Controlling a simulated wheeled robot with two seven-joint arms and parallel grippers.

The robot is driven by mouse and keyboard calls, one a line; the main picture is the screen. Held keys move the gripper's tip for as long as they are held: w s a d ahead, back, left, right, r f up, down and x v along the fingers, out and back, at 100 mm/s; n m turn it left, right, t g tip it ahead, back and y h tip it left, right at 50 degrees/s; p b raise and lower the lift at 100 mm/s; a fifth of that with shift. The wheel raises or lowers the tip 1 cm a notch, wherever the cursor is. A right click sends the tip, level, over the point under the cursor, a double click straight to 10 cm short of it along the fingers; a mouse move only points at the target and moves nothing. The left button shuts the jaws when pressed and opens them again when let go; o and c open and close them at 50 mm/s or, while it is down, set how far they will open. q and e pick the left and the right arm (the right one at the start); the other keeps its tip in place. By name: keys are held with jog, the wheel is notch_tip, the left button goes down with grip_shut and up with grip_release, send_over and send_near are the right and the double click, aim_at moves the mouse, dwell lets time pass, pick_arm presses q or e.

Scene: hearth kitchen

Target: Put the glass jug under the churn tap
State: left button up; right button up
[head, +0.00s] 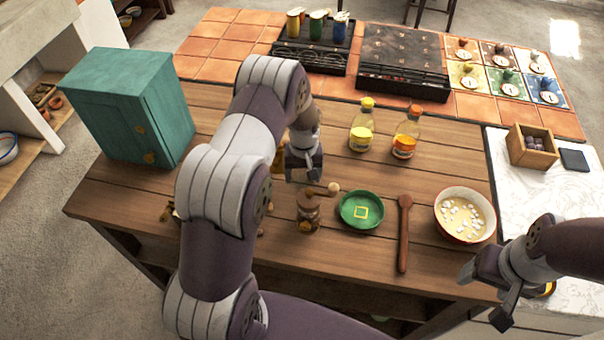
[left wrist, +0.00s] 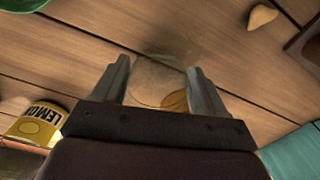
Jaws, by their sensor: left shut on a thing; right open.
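My left gripper (head: 303,172) is low over the middle of the wooden table. In the left wrist view (left wrist: 163,82) its fingers are shut on a clear, roundish glass thing (left wrist: 152,84), which looks like the glass jug. Its outline is faint, and the gripper hides it in the head view. I cannot make out the churn or its tap for certain; my left arm covers part of the table. My right gripper (head: 487,292) is open and empty at the table's right front corner.
A brown grinder-like pot (head: 308,212) and a green dish (head: 345,222) stand near the left gripper. A wooden spoon (head: 404,235), a bowl (head: 464,215) and two bottles (head: 361,125) (head: 407,133) are further right. A teal cabinet (head: 115,110) stands at left.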

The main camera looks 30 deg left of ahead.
pick_arm(q)
jog(key=shift+f, duration=0.6)
jog(key=shift+f, duration=0.1)
jog(key=o, duration=1.1)
jog(key=shift+o, duration=0.2)
